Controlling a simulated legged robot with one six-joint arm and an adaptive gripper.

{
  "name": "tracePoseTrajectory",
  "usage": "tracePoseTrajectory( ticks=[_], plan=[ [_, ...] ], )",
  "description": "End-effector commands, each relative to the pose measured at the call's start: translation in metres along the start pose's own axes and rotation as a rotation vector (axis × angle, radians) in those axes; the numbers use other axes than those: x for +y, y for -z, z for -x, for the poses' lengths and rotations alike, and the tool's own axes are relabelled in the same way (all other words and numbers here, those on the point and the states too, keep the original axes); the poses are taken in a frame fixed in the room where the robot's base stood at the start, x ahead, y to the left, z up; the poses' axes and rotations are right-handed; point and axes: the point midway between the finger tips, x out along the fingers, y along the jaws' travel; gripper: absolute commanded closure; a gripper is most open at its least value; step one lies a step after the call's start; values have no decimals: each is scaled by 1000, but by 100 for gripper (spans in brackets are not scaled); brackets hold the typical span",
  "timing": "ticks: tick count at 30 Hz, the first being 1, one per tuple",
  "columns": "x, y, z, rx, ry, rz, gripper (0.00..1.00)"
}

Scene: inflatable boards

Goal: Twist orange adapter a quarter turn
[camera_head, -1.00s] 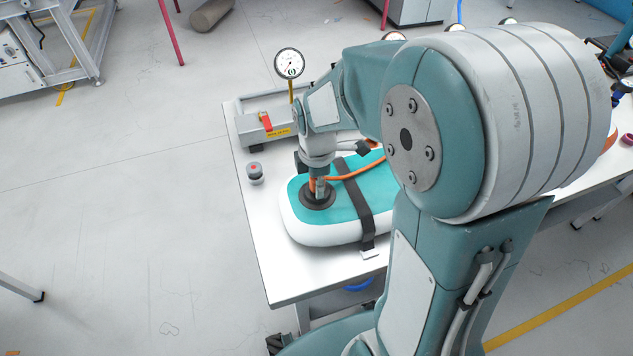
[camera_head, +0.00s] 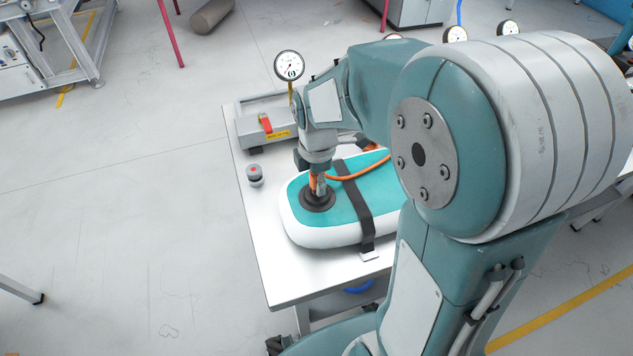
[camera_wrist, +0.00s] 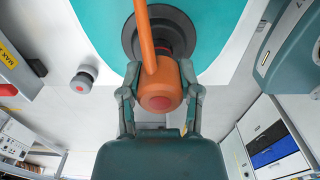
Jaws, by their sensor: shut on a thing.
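The orange adapter (camera_wrist: 167,84) with its orange hose stands on the black round valve seat (camera_wrist: 128,40) of the teal and white inflatable board (camera_head: 345,232). My gripper (camera_wrist: 160,100) is shut on the adapter, with one finger on each side of it in the wrist view. In the head view my gripper (camera_head: 318,180) points down over the valve, and the adapter is partly hidden by it. The hose (camera_head: 360,172) runs right from the adapter over the board. I cannot tell from here how far the adapter sits in the valve.
A black strap (camera_head: 355,205) crosses the board on the white table (camera_head: 262,235). A grey pump box (camera_head: 262,125) with a red switch and a round gauge (camera_head: 289,65) stands behind. A small grey knob with a red top (camera_head: 255,173) is left of the board.

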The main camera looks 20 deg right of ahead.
Motion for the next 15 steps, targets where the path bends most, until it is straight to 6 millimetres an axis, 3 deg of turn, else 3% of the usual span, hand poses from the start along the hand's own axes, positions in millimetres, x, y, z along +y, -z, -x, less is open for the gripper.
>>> tracePoseTrajectory(
  ticks=[15],
  plan=[
    [1, 0, 17, 0, -3, 0, 98]
  ],
)
